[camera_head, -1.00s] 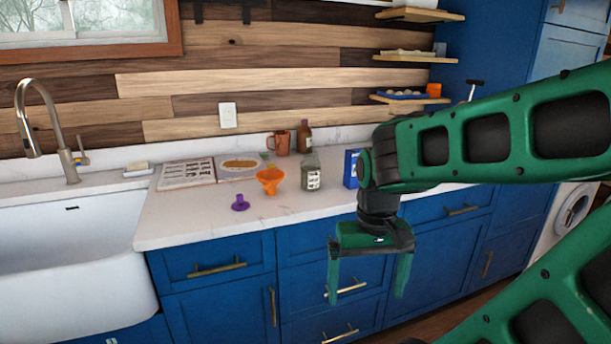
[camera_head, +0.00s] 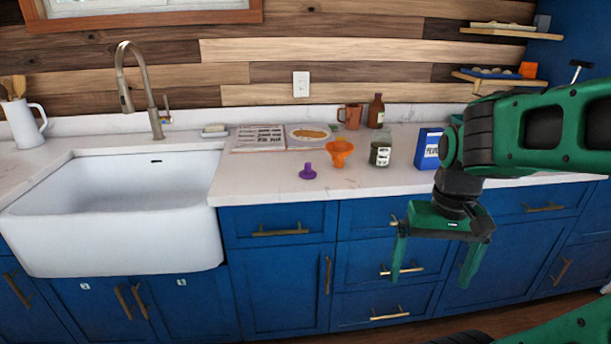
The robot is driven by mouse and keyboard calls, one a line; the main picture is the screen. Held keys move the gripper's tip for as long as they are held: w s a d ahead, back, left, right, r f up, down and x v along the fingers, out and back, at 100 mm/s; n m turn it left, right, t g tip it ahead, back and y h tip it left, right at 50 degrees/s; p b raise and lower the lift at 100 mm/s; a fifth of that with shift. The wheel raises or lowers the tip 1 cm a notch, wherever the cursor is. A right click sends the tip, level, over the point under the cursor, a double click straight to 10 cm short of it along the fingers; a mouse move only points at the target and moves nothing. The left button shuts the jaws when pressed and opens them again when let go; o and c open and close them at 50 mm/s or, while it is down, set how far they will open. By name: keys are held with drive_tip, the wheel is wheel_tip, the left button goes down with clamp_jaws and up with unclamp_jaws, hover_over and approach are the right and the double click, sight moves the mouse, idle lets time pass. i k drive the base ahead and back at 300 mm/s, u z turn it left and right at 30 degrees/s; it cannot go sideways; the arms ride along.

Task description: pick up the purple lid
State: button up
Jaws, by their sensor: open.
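The small purple lid (camera_head: 308,172) lies on the white countertop (camera_head: 262,190), with a knob-like part pointing up. It is near the counter's front edge, to the right of the sink. My gripper (camera_head: 432,282) is open and empty, its two green fingers pointing down. It hangs in front of the blue drawers, to the right of the lid and lower in the picture, clear of it.
Behind the lid stand an orange funnel (camera_head: 340,153), a glass jar (camera_head: 381,150), a brown mug (camera_head: 350,116), a brown bottle (camera_head: 376,111) and an open book (camera_head: 259,138). A blue box (camera_head: 428,149) is near my arm. The white sink (camera_head: 120,215) is at left.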

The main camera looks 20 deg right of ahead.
sight(307, 173)
drive_tip(key=u, duration=1.3)
drive_tip(key=k, duration=0.85)
drive_tip(key=z, duration=1.3)
drive_tip(key=i, duration=1.5)
